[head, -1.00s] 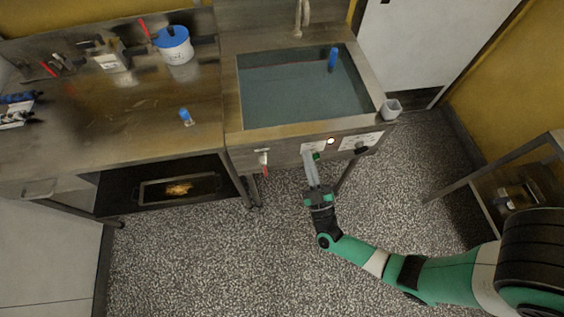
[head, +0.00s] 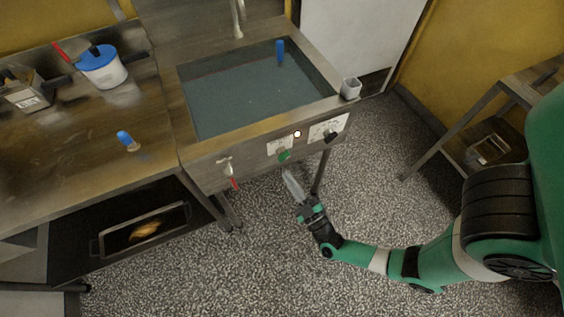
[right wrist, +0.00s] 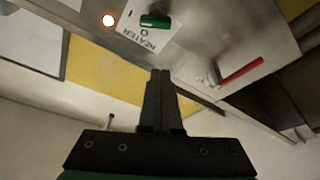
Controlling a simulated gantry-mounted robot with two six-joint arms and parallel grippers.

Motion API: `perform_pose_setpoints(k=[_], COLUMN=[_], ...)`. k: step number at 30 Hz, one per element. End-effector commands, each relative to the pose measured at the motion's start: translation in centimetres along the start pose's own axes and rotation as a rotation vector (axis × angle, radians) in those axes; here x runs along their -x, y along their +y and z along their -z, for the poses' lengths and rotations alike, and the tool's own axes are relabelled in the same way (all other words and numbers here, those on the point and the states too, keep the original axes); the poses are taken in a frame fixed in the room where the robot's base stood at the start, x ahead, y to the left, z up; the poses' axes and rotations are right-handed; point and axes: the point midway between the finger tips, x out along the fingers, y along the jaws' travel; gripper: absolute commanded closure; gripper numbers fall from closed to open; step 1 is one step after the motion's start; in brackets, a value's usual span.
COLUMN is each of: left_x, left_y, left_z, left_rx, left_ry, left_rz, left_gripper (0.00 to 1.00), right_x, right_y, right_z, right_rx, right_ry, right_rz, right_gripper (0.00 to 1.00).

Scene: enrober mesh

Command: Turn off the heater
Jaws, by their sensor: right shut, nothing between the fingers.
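The green heater knob (head: 284,155) is on the front panel of the water bath, on a white label (head: 274,147). In the right wrist view the green knob (right wrist: 155,20) shows at the top, beside the word HEATER and an O mark. A round indicator light (head: 297,134) glows next to it; it also shows in the right wrist view (right wrist: 109,20). My right gripper (head: 287,172) is shut and empty, its fingertips just below the knob and apart from it. In the right wrist view its fingers (right wrist: 160,73) point toward the panel. My left gripper is out of view.
A black knob (head: 331,136) on another label is to the right of the light. A red-handled tap (head: 231,180) is to the left. A small grey cup (head: 350,88) sits at the bath's right corner. The floor around my gripper is clear.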

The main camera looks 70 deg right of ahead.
Motion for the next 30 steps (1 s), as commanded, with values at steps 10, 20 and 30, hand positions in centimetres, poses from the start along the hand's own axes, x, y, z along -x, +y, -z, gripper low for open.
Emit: perform_pose_setpoints(k=[10,20,30], left_x=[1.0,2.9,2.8], left_y=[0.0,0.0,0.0], left_z=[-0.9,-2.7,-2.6], left_rx=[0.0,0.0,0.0], left_ry=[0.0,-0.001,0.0], left_rz=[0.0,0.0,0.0], left_gripper=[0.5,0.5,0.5], right_x=[-7.6,-6.4,-6.4], right_y=[0.1,-0.1,0.0], right_z=[-0.1,-3.8,-3.8], right_rx=[0.0,0.001,0.0], right_ry=[0.003,-0.001,0.0], right_rz=[-0.007,-0.001,0.0], right_gripper=[1.0,1.0,1.0])
